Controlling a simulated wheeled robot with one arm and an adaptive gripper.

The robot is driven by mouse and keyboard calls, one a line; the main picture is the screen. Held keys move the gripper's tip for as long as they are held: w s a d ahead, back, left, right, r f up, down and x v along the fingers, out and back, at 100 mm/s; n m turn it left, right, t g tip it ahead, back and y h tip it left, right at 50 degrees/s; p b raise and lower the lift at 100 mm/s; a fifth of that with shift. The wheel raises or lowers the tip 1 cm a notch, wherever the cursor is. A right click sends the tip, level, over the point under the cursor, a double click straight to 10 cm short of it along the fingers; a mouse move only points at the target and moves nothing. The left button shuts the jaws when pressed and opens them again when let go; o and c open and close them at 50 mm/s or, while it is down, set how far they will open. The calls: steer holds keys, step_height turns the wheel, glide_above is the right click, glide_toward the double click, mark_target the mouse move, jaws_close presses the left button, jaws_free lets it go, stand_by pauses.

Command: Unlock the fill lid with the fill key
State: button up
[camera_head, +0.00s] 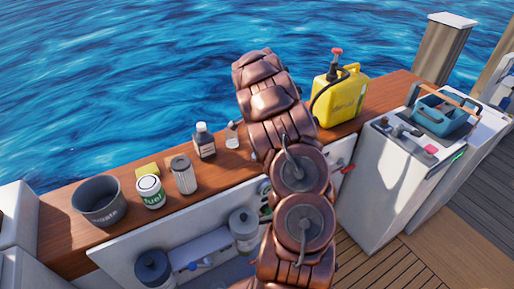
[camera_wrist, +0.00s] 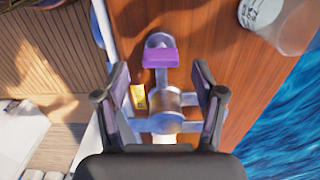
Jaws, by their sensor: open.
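In the wrist view my gripper (camera_wrist: 161,74) is open, with one dark finger on each side of a metal T-shaped piece (camera_wrist: 165,98). This piece has a purple band (camera_wrist: 160,57) and a crossbar, and a small yellow tag (camera_wrist: 138,97) lies beside it. It looks like the fill key, over the wooden bench top (camera_wrist: 195,30). Gaps show between the fingers and its central part; I cannot tell whether the crossbar ends touch them. In the head view my arm hides the gripper and this piece. I cannot make out the fill lid for certain.
A blue toolbox (camera_head: 443,112) is at right. Water lies beyond the bench.

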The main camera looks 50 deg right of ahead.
steer(key=shift+f+p, duration=0.4)
steer(key=shift+f, duration=1.5)
steer(key=c, duration=1.1)
